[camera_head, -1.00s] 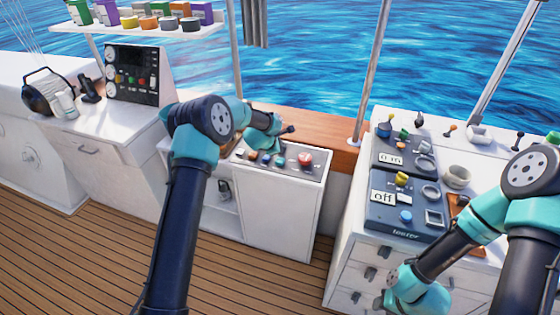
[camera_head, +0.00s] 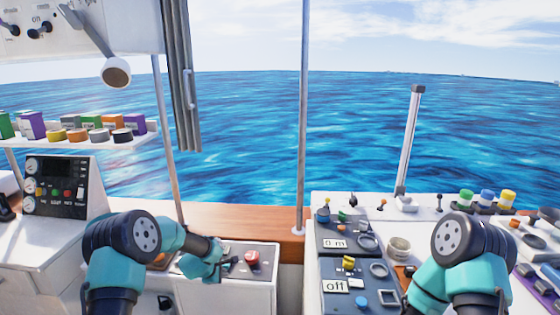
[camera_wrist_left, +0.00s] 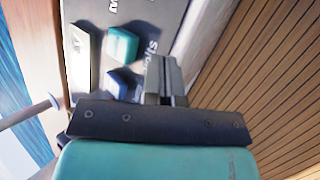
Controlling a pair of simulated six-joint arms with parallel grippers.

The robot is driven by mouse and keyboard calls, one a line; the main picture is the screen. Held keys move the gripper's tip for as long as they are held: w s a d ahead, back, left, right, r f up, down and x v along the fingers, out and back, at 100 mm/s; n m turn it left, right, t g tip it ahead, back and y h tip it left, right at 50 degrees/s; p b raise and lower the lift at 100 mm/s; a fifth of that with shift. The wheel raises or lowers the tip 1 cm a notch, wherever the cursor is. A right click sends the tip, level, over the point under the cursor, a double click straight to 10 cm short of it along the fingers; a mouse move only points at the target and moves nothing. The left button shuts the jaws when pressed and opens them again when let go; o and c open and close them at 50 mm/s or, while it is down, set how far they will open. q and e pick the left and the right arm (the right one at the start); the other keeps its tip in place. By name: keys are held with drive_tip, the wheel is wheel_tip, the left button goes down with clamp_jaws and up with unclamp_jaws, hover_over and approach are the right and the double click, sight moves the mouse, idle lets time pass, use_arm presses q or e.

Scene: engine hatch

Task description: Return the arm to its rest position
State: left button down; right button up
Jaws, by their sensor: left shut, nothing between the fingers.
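My left arm (camera_head: 125,245) comes in at the lower left and bends over a small white console with a grey control panel (camera_head: 272,250). My left gripper (camera_head: 232,262) is over that panel, left of its red button (camera_head: 252,257). In the left wrist view the fingers (camera_wrist_left: 167,80) are together and empty, beside a teal button (camera_wrist_left: 121,45) and a dark blue button (camera_wrist_left: 122,82) on the panel. I cannot tell whether they touch the panel. My right arm (camera_head: 460,255) is at the lower right in front of another console; its gripper does not show.
A gauge panel (camera_head: 60,188) stands at the left, below a shelf (camera_head: 85,138) of coloured boxes. A thin post (camera_head: 302,120) rises between the consoles from the wooden sill (camera_head: 240,219). The right console holds a tester (camera_head: 348,270) reading "off". Sea fills the background.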

use_arm(q)
drive_tip(key=s+f+m+g, duration=0.2)
drive_tip(key=s+m, duration=0.3)
drive_tip(key=s, duration=0.8)
drive_tip(key=s+d+f+m+g, duration=0.1)
drive_tip(key=s+f+m, duration=0.3)
drive_tip(key=s, duration=1)
drive_tip(key=s+f+m+g, duration=0.2)
drive_tip(key=s+m, duration=0.5)
drive_tip(key=s, duration=0.6)
drive_tip(key=shift+s+d+f+g, duration=0.2)
drive_tip(key=shift+s+f+g, duration=0.2)
drive_tip(key=shift+f, duration=0.45)
